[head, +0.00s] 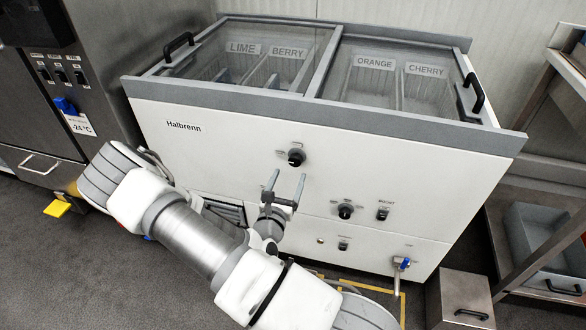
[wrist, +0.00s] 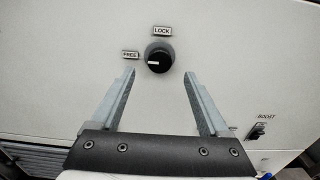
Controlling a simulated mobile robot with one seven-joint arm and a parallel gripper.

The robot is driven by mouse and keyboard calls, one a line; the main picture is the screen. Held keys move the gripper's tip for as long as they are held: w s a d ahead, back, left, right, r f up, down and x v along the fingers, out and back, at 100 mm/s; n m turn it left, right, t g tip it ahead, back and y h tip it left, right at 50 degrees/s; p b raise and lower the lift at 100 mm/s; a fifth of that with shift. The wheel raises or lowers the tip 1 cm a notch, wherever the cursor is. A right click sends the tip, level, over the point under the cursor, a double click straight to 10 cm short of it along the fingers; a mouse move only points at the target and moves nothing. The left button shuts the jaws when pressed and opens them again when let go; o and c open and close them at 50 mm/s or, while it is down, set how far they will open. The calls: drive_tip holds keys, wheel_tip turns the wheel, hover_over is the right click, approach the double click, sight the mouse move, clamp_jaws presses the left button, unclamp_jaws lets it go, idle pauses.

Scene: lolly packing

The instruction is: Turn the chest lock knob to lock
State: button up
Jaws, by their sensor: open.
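The chest lock knob (head: 296,157) is a round black knob on the upper front panel of the white chest freezer (head: 400,175). In the wrist view the knob (wrist: 158,57) sits between a FREE label (wrist: 130,55) at its left and a LOCK label (wrist: 162,31) above it. A white mark on the knob lies toward its left side, on the FREE side. My gripper (head: 285,178) is open and empty just below the knob in the head view. In the wrist view its two fingers (wrist: 158,75) point toward the panel, one either side of the knob, apart from it.
A second dial (head: 345,211) and a BOOST switch (head: 382,214) are lower right on the panel. A blue-handled tap (head: 403,263) sticks out near the bottom. Glass sliding lids (head: 250,58) cover the top and look shut. A metal box (head: 460,298) stands on the floor at right.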

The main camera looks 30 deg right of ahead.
sight(294, 162)
drive_tip(key=shift+b+x, duration=0.45)
drive_tip(key=shift+x, duration=2.3)
clamp_jaws()
